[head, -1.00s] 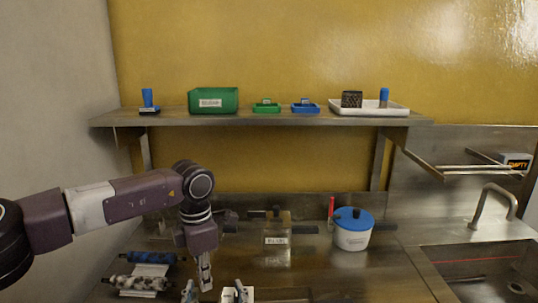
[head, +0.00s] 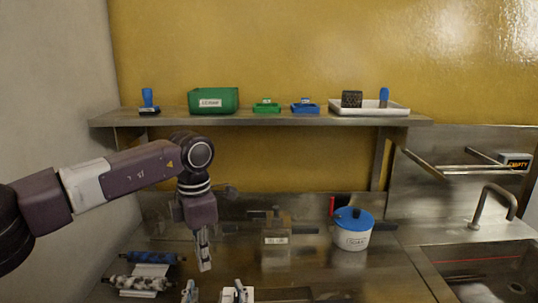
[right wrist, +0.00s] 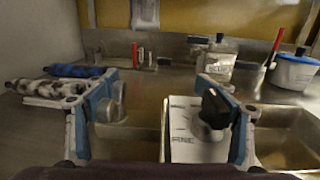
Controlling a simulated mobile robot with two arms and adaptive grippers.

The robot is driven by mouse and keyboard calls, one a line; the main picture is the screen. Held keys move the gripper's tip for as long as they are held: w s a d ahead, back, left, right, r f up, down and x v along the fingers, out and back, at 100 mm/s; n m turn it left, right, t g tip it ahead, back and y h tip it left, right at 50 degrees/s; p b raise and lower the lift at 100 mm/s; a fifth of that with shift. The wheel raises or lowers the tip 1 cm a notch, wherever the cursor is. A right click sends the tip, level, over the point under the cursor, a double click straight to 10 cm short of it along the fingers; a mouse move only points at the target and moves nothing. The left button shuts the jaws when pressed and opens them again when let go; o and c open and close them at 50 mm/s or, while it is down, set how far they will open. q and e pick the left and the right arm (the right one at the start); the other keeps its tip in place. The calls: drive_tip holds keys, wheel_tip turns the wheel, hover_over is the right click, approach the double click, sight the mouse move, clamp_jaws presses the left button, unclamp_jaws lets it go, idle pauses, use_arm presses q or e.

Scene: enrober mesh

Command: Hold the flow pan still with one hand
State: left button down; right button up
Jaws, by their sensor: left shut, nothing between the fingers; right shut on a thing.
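My left gripper (head: 204,268) hangs fingers down over the steel counter, shut and empty. A steel pan (right wrist: 292,150), which looks like the flow pan, lies at the lower right in the right wrist view. In the head view my right gripper (head: 214,292) shows only at the bottom edge.
Two rollers, blue (head: 152,257) and spotted (head: 142,283), lie at the left. A labelled steel container (head: 276,238) and a white pot with a blue lid (head: 352,238) stand at the back. A shelf (head: 265,119) holds trays. A sink (head: 485,262) is at the right.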

sight(194, 301)
use_arm(q)
drive_tip(key=s+d+m, duration=0.2)
drive_tip(key=s+m, duration=0.4)
wheel_tip(194, 301, down, 6)
drive_tip(key=shift+w+a, duration=0.15)
drive_tip(key=shift+w, duration=0.15)
drive_tip(key=shift+w+a, duration=0.25)
drive_tip(key=shift+a, duration=0.3)
idle(1.1)
drive_tip(key=shift+w+d+f, duration=0.1)
drive_tip(key=shift+w+d, duration=0.05)
drive_tip(key=shift+w, duration=0.15)
drive_tip(key=shift+w, duration=0.9)
drive_tip(key=shift+w, duration=0.25)
idle(0.4)
